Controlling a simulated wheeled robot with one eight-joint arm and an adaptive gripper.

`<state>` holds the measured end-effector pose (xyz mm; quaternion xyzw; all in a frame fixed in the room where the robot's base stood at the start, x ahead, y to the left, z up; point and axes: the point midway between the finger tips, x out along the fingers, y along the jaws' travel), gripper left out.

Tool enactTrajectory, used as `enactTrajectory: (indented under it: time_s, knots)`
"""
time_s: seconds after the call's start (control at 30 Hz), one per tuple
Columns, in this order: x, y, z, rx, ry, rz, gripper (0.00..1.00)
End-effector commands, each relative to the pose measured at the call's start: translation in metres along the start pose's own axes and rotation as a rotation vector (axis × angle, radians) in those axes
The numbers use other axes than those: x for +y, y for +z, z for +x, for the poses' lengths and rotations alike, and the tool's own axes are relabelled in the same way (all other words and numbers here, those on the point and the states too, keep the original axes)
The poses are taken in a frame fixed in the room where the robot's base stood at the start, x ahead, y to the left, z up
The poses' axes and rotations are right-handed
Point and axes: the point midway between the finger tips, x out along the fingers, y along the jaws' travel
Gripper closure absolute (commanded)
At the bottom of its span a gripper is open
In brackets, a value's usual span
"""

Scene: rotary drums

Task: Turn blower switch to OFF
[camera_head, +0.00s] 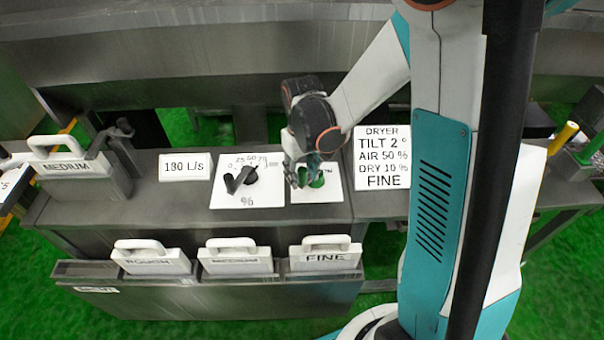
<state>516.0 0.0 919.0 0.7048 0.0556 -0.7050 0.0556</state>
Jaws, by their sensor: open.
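The blower switch is a white plate (325,193) with a green round part (317,182) on the grey console top. It sits between the percent dial and the dryer sign. My gripper (301,176) is over the left part of the plate, pointing down. Its jaws are open and cover much of the switch. The switch handle and most of its lettering are hidden, so its position cannot be read. I cannot tell whether the fingers touch it.
A percent dial (248,201) with a black pointer lies just left. A "130 L/s" label (185,167) and a "MEDIUM" plate (75,165) stand further left. A dryer sign (382,158) is right. Handled plates, including "FINE" (325,258), sit in a front rack (210,300).

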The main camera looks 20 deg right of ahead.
Motion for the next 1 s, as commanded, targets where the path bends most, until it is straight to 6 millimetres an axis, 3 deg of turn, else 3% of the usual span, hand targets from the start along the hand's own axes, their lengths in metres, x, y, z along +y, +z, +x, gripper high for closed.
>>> enactTrajectory:
  time_s: [0.27, 0.4, 0.47, 1.0]
  knots:
    - [0.0000, 0.0000, 0.0009, 0.000, 0.000, 0.000, 0.58]
    - [0.0000, 0.0000, 0.0008, 0.000, 0.000, 0.000, 0.90]
    - [0.0000, 0.0000, 0.0008, 0.000, 0.000, 0.000, 1.00]
    - [0.0026, 0.0068, 0.0013, 0.000, 0.000, -0.112, 1.00]
